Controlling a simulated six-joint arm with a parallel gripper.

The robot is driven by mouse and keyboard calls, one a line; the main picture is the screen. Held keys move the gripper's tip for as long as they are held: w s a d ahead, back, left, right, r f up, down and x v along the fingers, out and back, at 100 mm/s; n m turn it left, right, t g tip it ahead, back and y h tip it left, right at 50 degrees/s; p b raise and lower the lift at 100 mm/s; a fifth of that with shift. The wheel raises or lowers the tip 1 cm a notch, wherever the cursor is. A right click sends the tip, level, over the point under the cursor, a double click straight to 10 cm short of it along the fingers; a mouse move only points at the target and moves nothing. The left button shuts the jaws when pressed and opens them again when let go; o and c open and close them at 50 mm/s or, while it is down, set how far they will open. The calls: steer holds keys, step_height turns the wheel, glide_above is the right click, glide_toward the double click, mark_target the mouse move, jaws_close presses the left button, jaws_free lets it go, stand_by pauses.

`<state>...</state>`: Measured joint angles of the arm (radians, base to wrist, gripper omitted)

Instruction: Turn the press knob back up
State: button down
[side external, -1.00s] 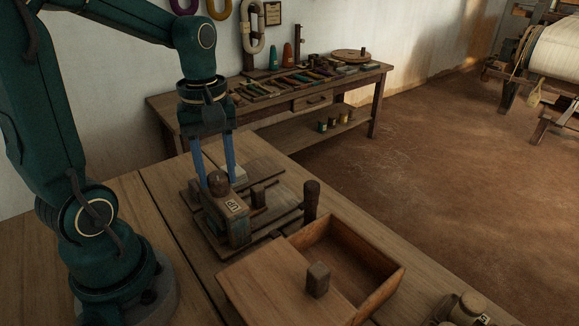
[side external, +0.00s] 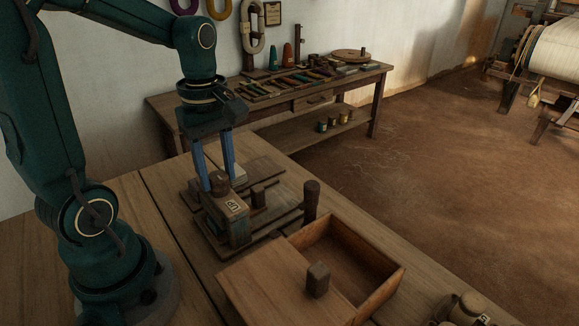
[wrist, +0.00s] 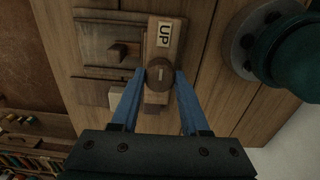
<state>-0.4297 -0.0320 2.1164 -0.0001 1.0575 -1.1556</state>
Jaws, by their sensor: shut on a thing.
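The press knob (side external: 219,180) is a round brown wooden knob on top of the wooden press (side external: 228,228), beside a pale "UP" label (side external: 232,206). In the wrist view the knob (wrist: 160,74) has a short pale mark on its top, and the label (wrist: 165,34) lies above it. My gripper (side external: 218,184) points straight down with its two blue fingers on either side of the knob. In the wrist view my gripper (wrist: 160,76) is shut on the knob. The press stays on the table.
A wooden box with a half-open lid (side external: 275,285) stands in front of the press. An upright handle (side external: 311,198) rises at the press's right side. A small wooden pot-like thing (side external: 466,305) sits at the lower right.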

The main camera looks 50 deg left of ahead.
mark_target(217, 175)
steer(key=shift+c, duration=2)
jaws_free()
steer(key=shift+r, duration=0.1)
steer(key=shift+r, duration=2.5)
